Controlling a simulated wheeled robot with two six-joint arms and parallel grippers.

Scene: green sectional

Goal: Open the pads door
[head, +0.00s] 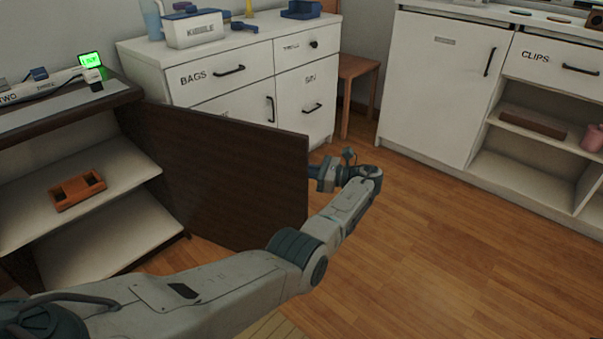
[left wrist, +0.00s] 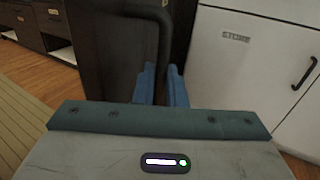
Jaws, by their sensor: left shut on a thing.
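The dark brown door (head: 225,170) stands wide open, swung out from the low cabinet at the left. No label reading pads shows on the side I see. My left gripper (head: 318,174) is at the door's free edge in the head view, its fingertips hidden behind the panel. In the left wrist view my left gripper (left wrist: 160,86) has its blue fingers shut on the dark bar handle (left wrist: 163,35) of the door (left wrist: 112,50). My right gripper is in neither view.
The opened cabinet shows pale shelves (head: 100,225) with an orange-brown tray (head: 78,190) on one. A white drawer cabinet (head: 245,85) stands behind the door, with a wooden stool (head: 358,75) beside it. A white counter (head: 440,90) stands at right. The wooden floor (head: 430,250) between is clear.

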